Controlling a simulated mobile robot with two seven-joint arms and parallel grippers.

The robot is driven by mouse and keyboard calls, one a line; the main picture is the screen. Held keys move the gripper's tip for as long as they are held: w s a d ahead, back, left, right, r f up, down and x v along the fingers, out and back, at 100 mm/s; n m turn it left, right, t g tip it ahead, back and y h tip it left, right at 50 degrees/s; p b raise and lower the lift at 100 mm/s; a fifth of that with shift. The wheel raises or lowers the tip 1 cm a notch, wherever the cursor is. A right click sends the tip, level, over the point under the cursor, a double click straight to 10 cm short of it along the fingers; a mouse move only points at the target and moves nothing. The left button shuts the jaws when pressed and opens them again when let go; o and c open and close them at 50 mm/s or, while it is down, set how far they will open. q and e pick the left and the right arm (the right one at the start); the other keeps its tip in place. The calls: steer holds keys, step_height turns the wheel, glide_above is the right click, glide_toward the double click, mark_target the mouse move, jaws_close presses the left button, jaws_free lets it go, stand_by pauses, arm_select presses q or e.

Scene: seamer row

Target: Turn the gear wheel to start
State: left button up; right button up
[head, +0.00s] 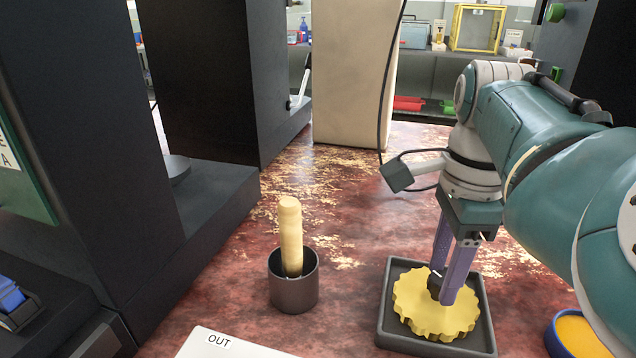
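The gear wheel (412,300) is yellow and toothed, with a dark hub (436,286) at its middle. It lies in a square dark tray (388,338) at the lower right of the head view. My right gripper (444,284) reaches down from the right, its two purple fingers at the hub, one on the far side and one on the near right side. The fingers hide part of the hub, and I cannot tell whether they press on it. My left gripper is not in view.
A dark cup (294,292) with a pale wooden rod (291,235) stands left of the tray. A white card marked OUT (225,346) lies at the front. A blue-rimmed bowl (578,335) of yellow stuff is at right. Tall dark machines (215,70) line the left. Worn red surface between is clear.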

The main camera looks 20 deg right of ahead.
jaws_close()
steer(key=shift+r, duration=0.1)
